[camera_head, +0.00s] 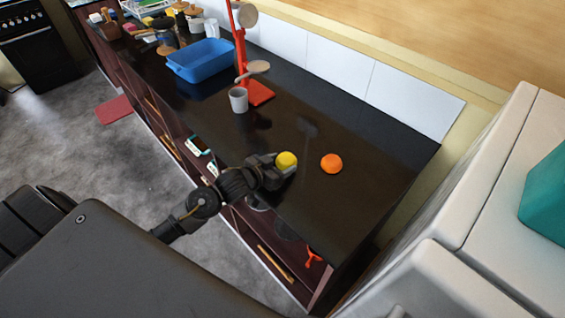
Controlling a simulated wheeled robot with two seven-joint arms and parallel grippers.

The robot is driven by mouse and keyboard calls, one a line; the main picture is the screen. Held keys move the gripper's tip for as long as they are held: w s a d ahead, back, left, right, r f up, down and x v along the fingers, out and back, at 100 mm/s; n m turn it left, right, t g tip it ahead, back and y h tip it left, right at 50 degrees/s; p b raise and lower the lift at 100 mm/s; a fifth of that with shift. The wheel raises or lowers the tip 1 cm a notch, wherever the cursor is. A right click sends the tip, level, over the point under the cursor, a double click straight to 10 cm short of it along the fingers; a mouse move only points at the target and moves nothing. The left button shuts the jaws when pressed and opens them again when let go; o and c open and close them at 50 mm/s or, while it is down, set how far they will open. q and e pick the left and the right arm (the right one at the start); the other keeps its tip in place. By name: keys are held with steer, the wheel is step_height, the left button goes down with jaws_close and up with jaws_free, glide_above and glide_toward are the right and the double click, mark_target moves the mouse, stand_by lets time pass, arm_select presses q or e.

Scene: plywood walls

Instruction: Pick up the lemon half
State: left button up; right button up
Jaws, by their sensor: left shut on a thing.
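The lemon half (287,160) is a small yellow round piece over the dark countertop, near its front edge. My left gripper (279,165) reaches in from the left and is shut on the lemon half. Its fingers cover part of the lemon's lower left side. I cannot tell whether the lemon half touches the counter or is held just above it. My right gripper is not in view.
An orange (331,163) lies on the counter just right of the lemon half. A grey cup (238,100), a red stand (257,92) and a blue bin (201,61) stand farther back. The counter (330,215) is clear toward the near end. A white appliance (470,215) is at the right.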

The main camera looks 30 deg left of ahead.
arm_select(q)
step_height(320, 180, up, 3)
steer(key=shift+f+b, duration=0.1)
steer(key=shift+b, duration=0.3)
steer(key=w+r+p+v, duration=0.1)
steer(key=r+p+v, duration=0.2)
steer(key=v, duration=1.4)
steer(key=shift+w+d+r+p, duration=0.2)
steer(key=shift+w+r+p, duration=0.05)
steer(key=shift+p, duration=0.2)
